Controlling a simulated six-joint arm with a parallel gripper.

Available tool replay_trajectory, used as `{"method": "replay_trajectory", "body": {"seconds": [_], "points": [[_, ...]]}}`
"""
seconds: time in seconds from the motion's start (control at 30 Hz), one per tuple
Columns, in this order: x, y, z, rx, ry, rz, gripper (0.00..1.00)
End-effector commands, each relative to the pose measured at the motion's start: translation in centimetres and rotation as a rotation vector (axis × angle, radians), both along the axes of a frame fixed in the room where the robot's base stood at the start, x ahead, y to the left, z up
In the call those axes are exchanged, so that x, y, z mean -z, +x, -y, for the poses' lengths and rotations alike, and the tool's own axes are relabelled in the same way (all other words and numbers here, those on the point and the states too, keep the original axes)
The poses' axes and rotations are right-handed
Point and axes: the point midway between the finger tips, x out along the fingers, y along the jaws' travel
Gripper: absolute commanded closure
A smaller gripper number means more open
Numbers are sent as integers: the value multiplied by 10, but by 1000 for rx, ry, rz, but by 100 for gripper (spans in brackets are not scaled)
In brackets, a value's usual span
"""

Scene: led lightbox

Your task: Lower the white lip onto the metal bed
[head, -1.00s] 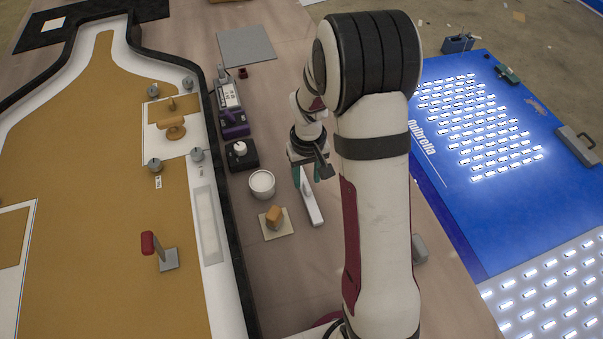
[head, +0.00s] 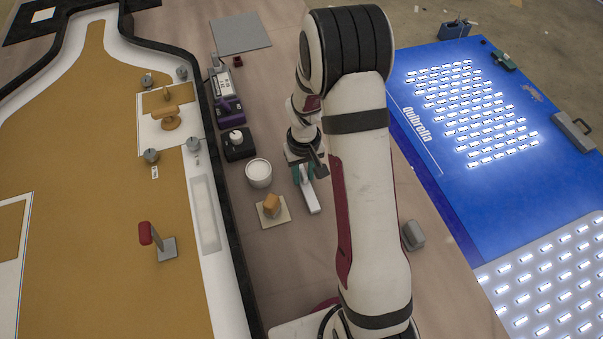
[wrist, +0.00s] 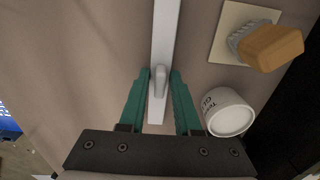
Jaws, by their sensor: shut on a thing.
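A long white bar (head: 312,197), which I take to be the white lip, stretches away from my gripper. In the wrist view the white bar (wrist: 165,35) runs up to the top edge, with a small pale knob (wrist: 159,82) at its near end. My gripper (wrist: 159,76) has its two green fingers on either side of this knob and is shut on it. In the head view my gripper (head: 304,172) is at the bar's far end, partly hidden by my arm. I cannot tell whether the bar touches the table, nor which surface is the metal bed.
A white tub (head: 258,174) and a tan block (head: 272,205) on a pale square pad (head: 283,217) stand left of the bar. Dark devices (head: 238,146) line the bottle-shaped tray's edge (head: 214,130). A blue lit panel (head: 430,190) lies right. Table in front of the bar is clear.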

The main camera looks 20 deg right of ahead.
Motion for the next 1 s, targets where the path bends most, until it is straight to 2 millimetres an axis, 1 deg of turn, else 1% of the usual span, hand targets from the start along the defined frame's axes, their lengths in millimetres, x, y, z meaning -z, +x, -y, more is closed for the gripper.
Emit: {"method": "replay_trajectory", "body": {"seconds": [0.17,0.5,0.6,1.0], "points": [[-2,0,0,0,0,1,100],[-34,0,0,0,0,2,100],[-39,0,0,0,0,1,100],[-40,0,0,0,0,0,100]]}}
